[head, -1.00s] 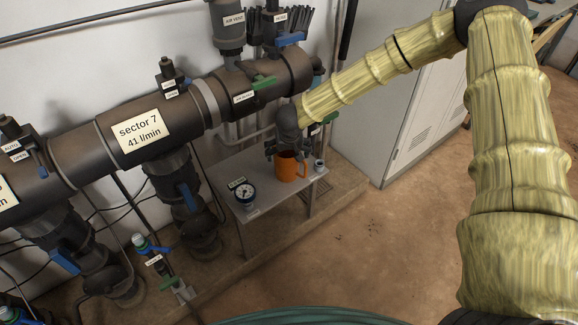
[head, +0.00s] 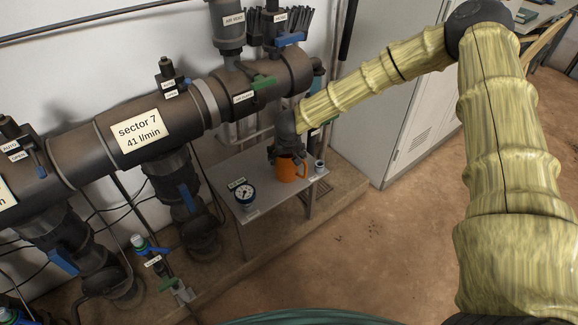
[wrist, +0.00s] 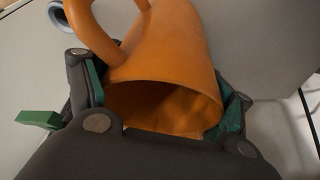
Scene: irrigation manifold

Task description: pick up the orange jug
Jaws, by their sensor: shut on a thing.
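The orange jug (head: 287,170) stands upright on the small grey table below the big pipe, its handle to the right in the head view. In the wrist view the jug (wrist: 170,60) fills the middle, with its open mouth towards the camera and its handle at the upper left. My gripper (head: 287,157) reaches down onto the jug from above. In the wrist view my gripper (wrist: 165,105) has one finger on each side of the jug's rim, shut on its body. Whether the jug's base touches the table is hard to tell.
A pressure gauge (head: 245,194) stands on the grey table (head: 262,209) left of the jug. A small grey cup-like part (head: 319,167) is close on the right. The large pipe (head: 150,130) with valves runs above and left. A grey cabinet (head: 385,100) stands behind right.

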